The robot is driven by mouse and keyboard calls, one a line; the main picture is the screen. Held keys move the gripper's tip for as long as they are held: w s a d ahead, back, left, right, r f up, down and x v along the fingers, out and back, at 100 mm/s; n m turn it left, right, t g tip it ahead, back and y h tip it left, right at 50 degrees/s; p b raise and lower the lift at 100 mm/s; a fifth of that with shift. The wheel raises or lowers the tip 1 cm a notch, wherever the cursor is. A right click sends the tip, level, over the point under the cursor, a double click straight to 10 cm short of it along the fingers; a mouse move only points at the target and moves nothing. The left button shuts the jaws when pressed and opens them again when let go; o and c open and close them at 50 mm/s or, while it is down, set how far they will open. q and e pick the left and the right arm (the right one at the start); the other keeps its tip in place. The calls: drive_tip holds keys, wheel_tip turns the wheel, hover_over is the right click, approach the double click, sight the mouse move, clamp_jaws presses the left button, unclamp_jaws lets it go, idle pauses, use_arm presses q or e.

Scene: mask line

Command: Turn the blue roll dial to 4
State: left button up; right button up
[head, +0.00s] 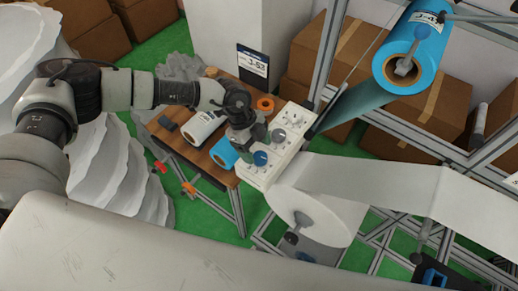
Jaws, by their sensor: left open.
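The blue roll dial (261,158) is a round blue knob low on the white control panel (292,124), with small marks around it that are too small to read. A grey dial (279,135) sits above it on the same panel. My left gripper (248,138) is open and points down by the panel's left edge, just up and left of the blue dial. I cannot tell whether it touches the panel. Its fingers are small and partly blend with the things behind. My right gripper is not in view.
A large white roll (310,213) hangs below the panel. A big blue roll (413,50) is on the frame at upper right.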

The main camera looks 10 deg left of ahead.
sight(261, 158)
use_arm(q)
drive_tip(key=shift+x, duration=1.45)
drive_tip(key=shift+c, duration=0.4)
drive_tip(key=c, duration=0.8)
